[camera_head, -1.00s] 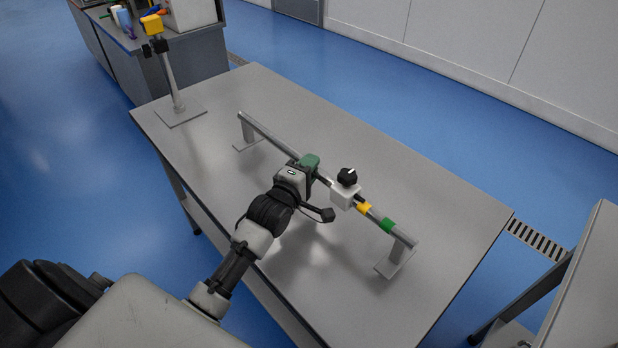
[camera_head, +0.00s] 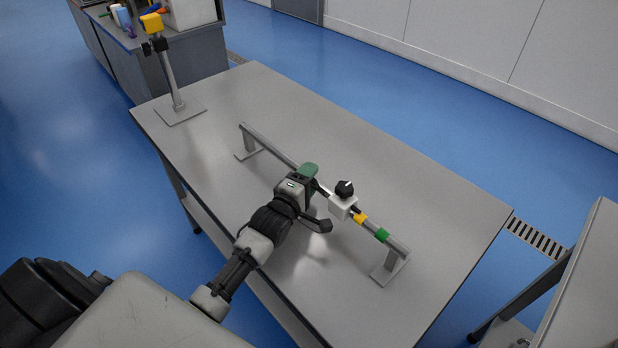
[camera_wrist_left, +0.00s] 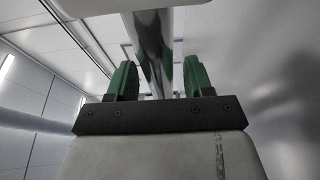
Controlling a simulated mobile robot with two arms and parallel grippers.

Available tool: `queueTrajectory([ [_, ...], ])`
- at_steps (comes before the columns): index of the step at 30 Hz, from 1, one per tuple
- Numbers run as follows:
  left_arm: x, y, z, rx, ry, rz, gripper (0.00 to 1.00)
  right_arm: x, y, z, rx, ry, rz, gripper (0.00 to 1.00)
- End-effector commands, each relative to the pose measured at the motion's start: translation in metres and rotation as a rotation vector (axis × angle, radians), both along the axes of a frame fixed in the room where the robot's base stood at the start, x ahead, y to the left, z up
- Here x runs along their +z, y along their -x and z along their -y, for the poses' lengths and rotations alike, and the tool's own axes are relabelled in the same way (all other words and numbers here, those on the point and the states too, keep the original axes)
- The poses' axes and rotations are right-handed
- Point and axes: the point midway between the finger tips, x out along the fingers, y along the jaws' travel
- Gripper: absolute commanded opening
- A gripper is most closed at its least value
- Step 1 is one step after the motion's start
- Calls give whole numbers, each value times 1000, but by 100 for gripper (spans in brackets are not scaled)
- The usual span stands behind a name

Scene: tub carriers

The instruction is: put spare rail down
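The spare rail (camera_head: 268,144) is a long grey bar with a short post and flat foot at each end. It runs diagonally over the grey table (camera_head: 370,150), and its feet appear to rest on the top. My left gripper (camera_head: 308,177) is at the rail's middle, with green fingers on either side of the bar. In the left wrist view, the rail (camera_wrist_left: 154,45) passes between the fingers (camera_wrist_left: 160,80) with a visible gap on both sides, so the gripper looks open around it. My right gripper is out of view.
The table's right part is clear.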

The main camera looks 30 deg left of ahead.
Motion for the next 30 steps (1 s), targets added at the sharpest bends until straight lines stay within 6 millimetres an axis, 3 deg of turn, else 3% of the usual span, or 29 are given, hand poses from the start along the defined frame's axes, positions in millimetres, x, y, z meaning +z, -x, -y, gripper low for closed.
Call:
queueTrajectory([
  [11,2,5,0,0,-1,-1,52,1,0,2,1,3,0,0],
  [24,1,88,-4,0,-2,-2,52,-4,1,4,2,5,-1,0],
  [30,1,113,-4,0,-1,-1,52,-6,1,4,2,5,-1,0],
])
